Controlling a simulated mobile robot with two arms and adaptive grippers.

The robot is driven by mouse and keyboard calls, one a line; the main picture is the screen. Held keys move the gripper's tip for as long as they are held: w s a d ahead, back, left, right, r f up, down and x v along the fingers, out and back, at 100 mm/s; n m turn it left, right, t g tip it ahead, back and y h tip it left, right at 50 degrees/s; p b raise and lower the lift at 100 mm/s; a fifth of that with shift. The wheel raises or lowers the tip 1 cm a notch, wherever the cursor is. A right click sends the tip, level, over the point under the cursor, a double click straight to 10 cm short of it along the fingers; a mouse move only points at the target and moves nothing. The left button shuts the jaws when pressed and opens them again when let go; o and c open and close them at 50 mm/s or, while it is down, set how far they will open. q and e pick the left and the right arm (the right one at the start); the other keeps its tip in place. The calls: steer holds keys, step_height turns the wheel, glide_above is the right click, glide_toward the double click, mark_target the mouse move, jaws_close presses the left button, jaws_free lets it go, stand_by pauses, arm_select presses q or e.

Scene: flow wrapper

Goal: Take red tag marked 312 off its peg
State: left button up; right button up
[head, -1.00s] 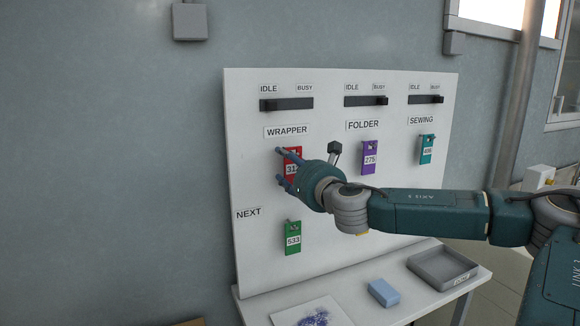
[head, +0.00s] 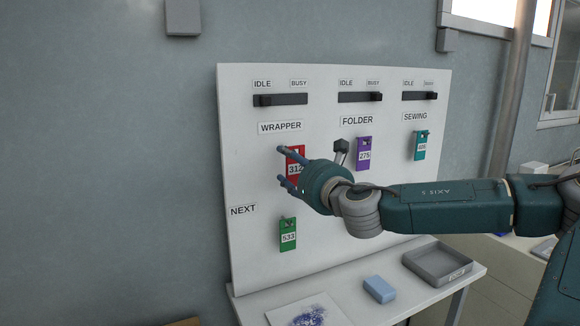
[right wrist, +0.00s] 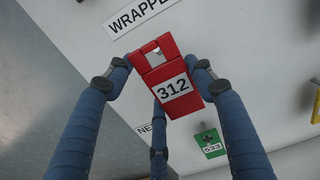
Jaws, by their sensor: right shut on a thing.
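The red tag marked 312 (head: 296,156) is below the WRAPPER label on the white board. In the right wrist view the red tag (right wrist: 158,68) sits tilted between the fingers, its number facing me. A pale patch shows through the hole near its top, and I see no peg in it. My right gripper (head: 283,166) is shut on the tag, with fingers at its left and right edges in the right wrist view (right wrist: 160,70). The gripper hides part of the tag in the head view. Any gap between tag and board is hard to judge. My left gripper is not in view.
A green tag 533 (head: 288,237) hangs below, beside the NEXT label. A purple tag 275 (head: 364,156) and a teal tag (head: 420,147) hang to the right. A grey tray (head: 420,262) and blue block (head: 379,289) rest on the shelf under the board (head: 330,255).

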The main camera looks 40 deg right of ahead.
mark_target(292, 166)
steer(key=shift+b+v, duration=0.9)
steer(key=shift+v, duration=1.2)
steer(key=shift+f, duration=0.1)
